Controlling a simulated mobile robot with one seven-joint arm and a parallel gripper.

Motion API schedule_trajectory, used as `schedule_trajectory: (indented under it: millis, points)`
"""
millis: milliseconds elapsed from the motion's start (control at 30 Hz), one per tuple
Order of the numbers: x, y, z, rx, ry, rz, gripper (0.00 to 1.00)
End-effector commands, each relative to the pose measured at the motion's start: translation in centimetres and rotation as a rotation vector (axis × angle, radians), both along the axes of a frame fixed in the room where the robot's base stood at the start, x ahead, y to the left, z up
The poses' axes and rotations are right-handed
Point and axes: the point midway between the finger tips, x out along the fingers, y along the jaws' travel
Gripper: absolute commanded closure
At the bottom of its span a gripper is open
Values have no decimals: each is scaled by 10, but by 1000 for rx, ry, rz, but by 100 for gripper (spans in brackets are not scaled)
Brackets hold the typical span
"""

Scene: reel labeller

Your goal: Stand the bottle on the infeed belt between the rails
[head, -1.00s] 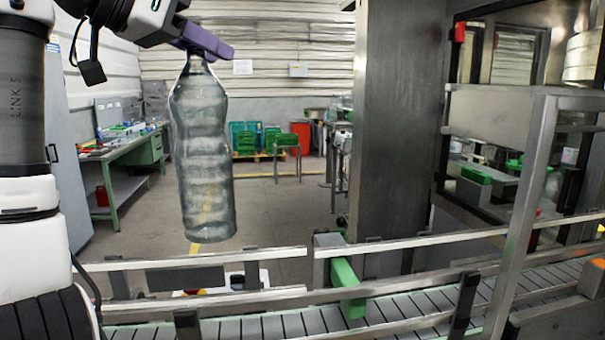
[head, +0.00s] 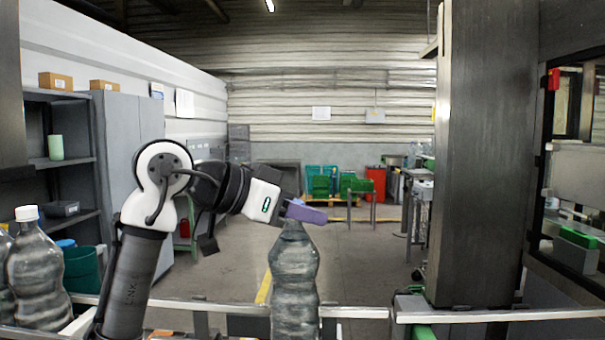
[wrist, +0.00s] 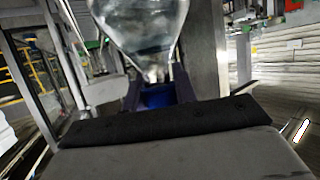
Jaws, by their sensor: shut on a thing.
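The bottle (head: 295,285) is clear, ribbed and upright in the head view, with its neck at the top. My gripper (head: 305,213), with purple fingers, is shut on the bottle's neck from above left. In the wrist view the bottle (wrist: 145,25) fills the top middle, its neck between the fingers of my gripper (wrist: 157,92). A metal rail (head: 350,312) of the infeed runs behind the bottle's lower part. The bottle's base is at the bottom edge of the head view, so I cannot tell whether it touches the belt. The belt surface is out of view there.
Other clear bottles stand at the far left, one with a white cap (head: 38,275). A green block (head: 422,332) sits at the rail to the right of the bottle. A thick steel column (head: 485,160) rises at the right. The floor behind is open.

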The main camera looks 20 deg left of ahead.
Motion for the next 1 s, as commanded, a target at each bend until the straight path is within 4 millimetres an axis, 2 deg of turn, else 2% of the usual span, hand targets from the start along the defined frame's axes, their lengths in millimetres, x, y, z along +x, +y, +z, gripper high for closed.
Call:
schedule_trajectory:
  millis: [233,500,967,1000]
  points:
    - [0,0,-14,-1,-5,1,100]
    - [0,1,-44,-2,-4,2,100]
    - [0,0,-52,-1,-6,1,100]
    - [0,0,-52,0,-2,1,67]
